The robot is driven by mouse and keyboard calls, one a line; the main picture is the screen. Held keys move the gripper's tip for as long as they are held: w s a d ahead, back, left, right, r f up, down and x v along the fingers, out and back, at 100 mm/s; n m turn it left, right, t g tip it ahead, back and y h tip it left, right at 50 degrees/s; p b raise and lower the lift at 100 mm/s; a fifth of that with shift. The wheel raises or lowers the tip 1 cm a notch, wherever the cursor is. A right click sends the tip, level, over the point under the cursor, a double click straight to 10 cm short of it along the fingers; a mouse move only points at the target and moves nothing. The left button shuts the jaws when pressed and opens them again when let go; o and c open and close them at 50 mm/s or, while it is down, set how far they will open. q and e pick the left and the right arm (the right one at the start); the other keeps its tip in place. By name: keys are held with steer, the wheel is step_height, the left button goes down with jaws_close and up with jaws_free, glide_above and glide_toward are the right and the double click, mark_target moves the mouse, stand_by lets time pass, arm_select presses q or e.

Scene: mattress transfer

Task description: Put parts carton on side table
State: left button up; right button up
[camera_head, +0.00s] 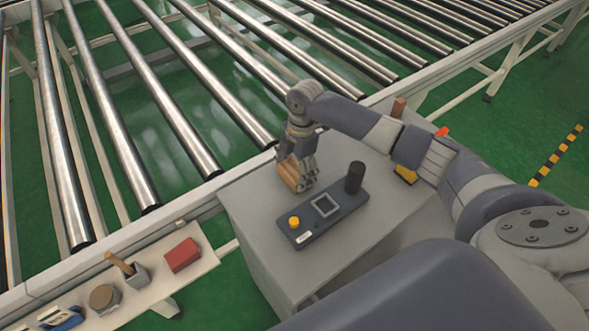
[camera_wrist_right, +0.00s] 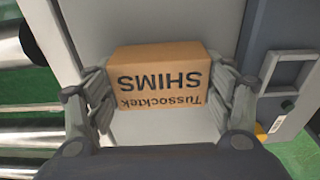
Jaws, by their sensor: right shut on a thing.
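The parts carton (camera_wrist_right: 160,82) is a small brown cardboard box with "Tussocktek SHIMS" printed on it, upside down in the right wrist view. In the head view the carton (camera_head: 288,175) is partly hidden by my right gripper (camera_head: 299,178). My right gripper (camera_wrist_right: 160,95) has its fingers on both ends of the carton and is shut on it. The carton is at the grey side table (camera_head: 260,215), over its top near the conveyor side. I cannot tell whether its underside touches the tabletop. My left gripper is not in view.
A dark control box (camera_head: 324,213) with a yellow button and a black cylinder (camera_head: 355,177) stand on the side table beside the carton. A roller conveyor (camera_head: 180,110) runs behind. A narrow shelf at lower left holds a red box (camera_head: 182,255) and several small items.

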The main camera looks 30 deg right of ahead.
steer(key=o, duration=1.3)
steer(key=shift+f, duration=0.15)
steer(key=shift+o, duration=0.2)
step_height(320, 180, up, 12)
steer(key=d, duration=0.1)
steer(key=shift+d+b, duration=0.25)
steer(key=shift+b, duration=0.15)
steer(key=shift+w, duration=0.1)
